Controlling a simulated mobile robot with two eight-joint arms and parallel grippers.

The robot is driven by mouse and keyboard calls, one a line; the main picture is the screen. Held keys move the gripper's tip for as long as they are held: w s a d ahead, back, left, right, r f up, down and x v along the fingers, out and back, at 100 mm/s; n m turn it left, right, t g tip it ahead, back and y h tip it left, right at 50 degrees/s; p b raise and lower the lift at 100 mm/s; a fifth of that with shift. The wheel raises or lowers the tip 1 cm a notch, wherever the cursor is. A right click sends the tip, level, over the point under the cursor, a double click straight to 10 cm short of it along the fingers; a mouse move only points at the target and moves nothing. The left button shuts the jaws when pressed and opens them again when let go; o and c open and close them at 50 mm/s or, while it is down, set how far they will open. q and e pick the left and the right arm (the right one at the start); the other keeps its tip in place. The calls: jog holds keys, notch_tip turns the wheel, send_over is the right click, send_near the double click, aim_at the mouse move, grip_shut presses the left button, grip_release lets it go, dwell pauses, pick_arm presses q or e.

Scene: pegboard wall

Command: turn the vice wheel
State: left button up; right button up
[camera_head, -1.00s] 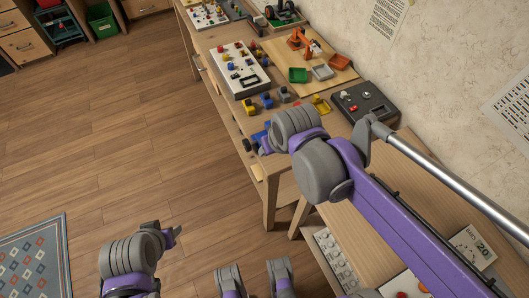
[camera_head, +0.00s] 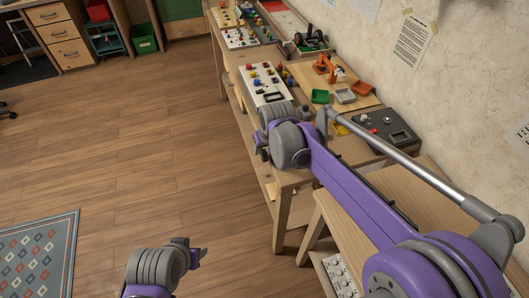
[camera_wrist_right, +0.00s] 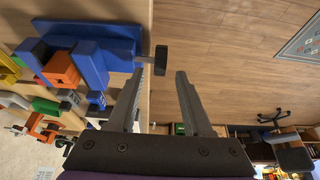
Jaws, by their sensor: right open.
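The blue vice (camera_wrist_right: 105,60) is at the left in the right wrist view, with an orange block (camera_wrist_right: 61,69) beside its blue parts. Its dark wheel (camera_wrist_right: 161,58) sits on a short metal shaft that sticks out past the table edge. In the head view my right wrist hides most of the vice. My left gripper (camera_head: 196,254) is low at the left, over the floor, and its fingers are unclear.
The workbench (camera_head: 292,176) holds a white board with coloured knobs (camera_head: 264,86), several small trays (camera_head: 345,96) and a dark control box (camera_head: 385,130). A lower wooden table (camera_head: 335,210) stands nearer.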

aim_at(264, 151)
jog(key=shift+x, duration=1.8)
grip_shut()
